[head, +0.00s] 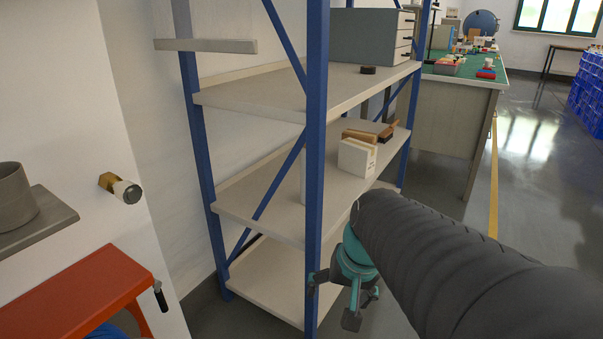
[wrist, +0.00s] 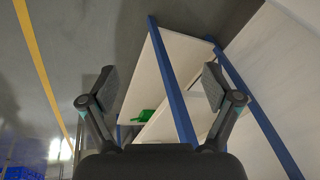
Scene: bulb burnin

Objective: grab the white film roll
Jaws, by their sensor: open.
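A narrow white upright shape (head: 302,180) stands on the middle shelf, mostly hidden behind the blue front post; it may be the white film roll, but I cannot tell for sure. My gripper (head: 346,298) is low in front of the shelf rack, right of that post and below the middle shelf. In the wrist view my gripper (wrist: 160,88) has its two fingers wide apart with nothing between them. No white roll can be made out in the wrist view.
The blue-posted rack (head: 316,120) has pale shelves. A white box (head: 356,158) with brown pieces behind it sits on the middle shelf. A grey drawer cabinet (head: 368,38) and small dark disc (head: 367,70) are above. A red stool (head: 75,295) is lower left. Floor at right is open.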

